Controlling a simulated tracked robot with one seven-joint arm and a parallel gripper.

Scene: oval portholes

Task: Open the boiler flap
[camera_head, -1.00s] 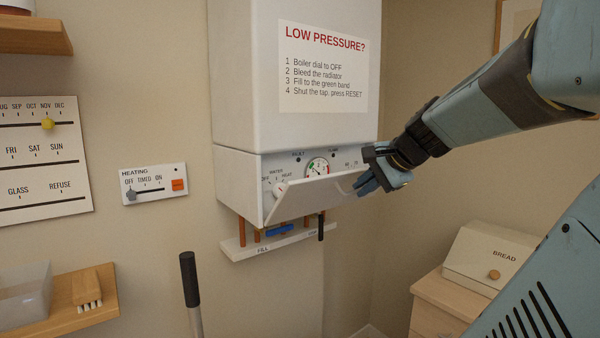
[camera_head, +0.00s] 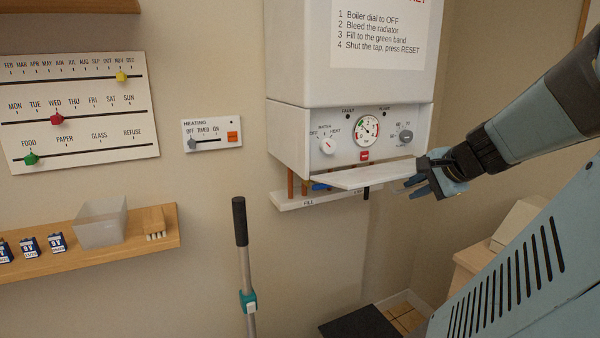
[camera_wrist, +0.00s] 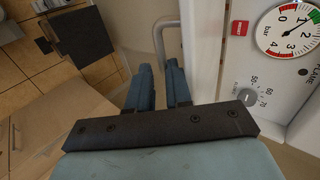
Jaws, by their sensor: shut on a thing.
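The white boiler (camera_head: 290,130) hangs on the wall, its control panel bare with two dials, a round gauge (camera_head: 367,129) and a red button. Its white flap (camera_head: 365,177) is swung down, nearly level, below the panel. My gripper (camera_head: 428,178) is at the flap's right end, shut on the flap's handle. In the wrist view the gripper (camera_wrist: 160,85) has its blue fingers at the metal bar handle (camera_wrist: 163,38), next to the flap's pale surface. The exact contact at the fingertips is hard to see.
Below the flap, pipes and a white FILL ledge (camera_head: 322,196) jut out. A black-handled pole (camera_head: 240,222) stands in front. A shelf (camera_head: 100,248) with a clear bin is at left. A bread bin (camera_head: 516,222) stands at right, partly behind my body.

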